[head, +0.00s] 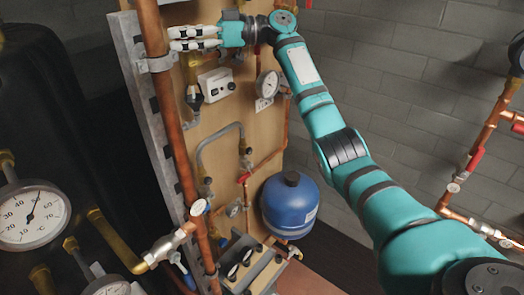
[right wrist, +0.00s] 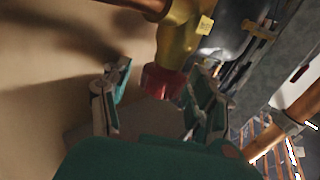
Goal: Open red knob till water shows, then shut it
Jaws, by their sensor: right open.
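The red knob (right wrist: 163,82) sits at the end of a brass valve body (right wrist: 181,36) in the right wrist view. My right gripper (right wrist: 158,76) is open, with one finger on each side of the knob and visible space between fingers and knob. In the head view my right gripper (head: 186,39) reaches to the upper left of the wooden board, near the tall copper pipe. I cannot make out this knob in the head view. No water shows in either view. My left gripper is not in view.
The wooden board (head: 262,125) carries a white control box (head: 216,84), a pressure gauge (head: 267,84) and a blue tank (head: 290,204). A copper pipe (head: 158,60) and grey metal rail (head: 140,85) run close beside the gripper. A dark tank with dial gauges (head: 33,215) stands left.

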